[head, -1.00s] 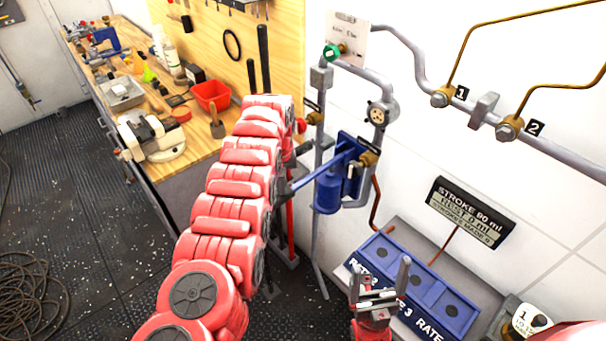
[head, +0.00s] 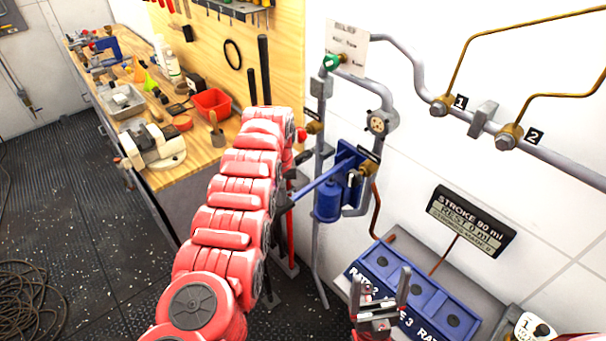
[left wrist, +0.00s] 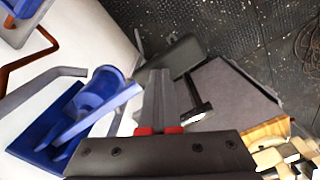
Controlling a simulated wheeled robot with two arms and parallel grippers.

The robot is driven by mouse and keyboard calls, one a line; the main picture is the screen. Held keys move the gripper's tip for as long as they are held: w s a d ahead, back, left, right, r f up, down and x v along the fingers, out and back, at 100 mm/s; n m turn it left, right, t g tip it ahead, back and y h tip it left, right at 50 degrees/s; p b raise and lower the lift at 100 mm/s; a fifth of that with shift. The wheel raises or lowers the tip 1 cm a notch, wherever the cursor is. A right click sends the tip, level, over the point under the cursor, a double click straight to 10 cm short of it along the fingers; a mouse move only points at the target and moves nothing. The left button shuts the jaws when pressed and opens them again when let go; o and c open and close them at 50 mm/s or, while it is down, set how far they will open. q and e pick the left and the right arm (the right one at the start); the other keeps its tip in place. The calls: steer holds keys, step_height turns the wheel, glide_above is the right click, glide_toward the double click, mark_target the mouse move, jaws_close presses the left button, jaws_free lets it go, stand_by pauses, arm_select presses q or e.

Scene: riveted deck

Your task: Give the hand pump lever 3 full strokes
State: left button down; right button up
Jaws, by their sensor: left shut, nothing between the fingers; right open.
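The hand pump (head: 327,203) is blue and fixed to grey pipework at the wall. Its blue lever (head: 318,182) slants down to the left and ends behind my left arm. In the left wrist view the blue lever bar (left wrist: 97,115) runs up to a dark grip (left wrist: 178,57). My left gripper (left wrist: 160,85) is shut and empty, its fingers in front of the lever's grip end; I cannot tell whether they touch it. In the head view my arm hides it. My right gripper (head: 380,290) is open and empty, in front of the blue tray.
A workbench (head: 195,160) with tools and a red bin (head: 212,103) is at left. The floor at left is mostly clear.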

arm_select(q)
step_height(320, 180, up, 7)
steer(key=shift+w+f+p, duration=0.1)
steer(key=shift+w+p, duration=0.05)
steer(key=shift+p, duration=0.95)
steer(key=shift+r, duration=0.35)
